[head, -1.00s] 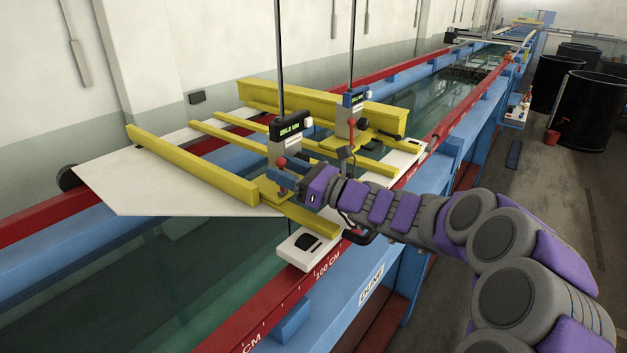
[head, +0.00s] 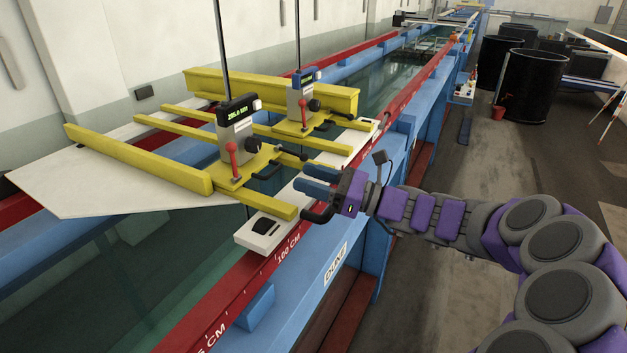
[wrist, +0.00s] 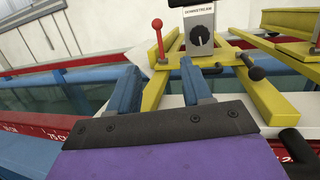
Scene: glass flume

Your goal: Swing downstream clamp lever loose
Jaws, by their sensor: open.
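The nearer point gauge (head: 237,135), with a grey body and tall dark rod, stands on a yellow carriage (head: 190,177) across the flume. The wrist view shows this gauge (wrist: 199,25) with a label that seems to read DOWNSTREAM. Its red clamp lever (head: 233,160) has a ball top and stands roughly upright, also seen in the wrist view (wrist: 158,38). My gripper (head: 303,178) is open and empty, to the right of the lever and apart from it. In the wrist view, the blue fingers (wrist: 158,68) are spread below the lever, with nothing between them.
A second gauge (head: 303,95) with its own red lever (head: 304,115) stands behind. A black knob (wrist: 256,73) juts out near my right finger in the wrist view. The red flume rail (head: 260,280) runs below my gripper. Black barrels (head: 508,78) stand on the floor at right.

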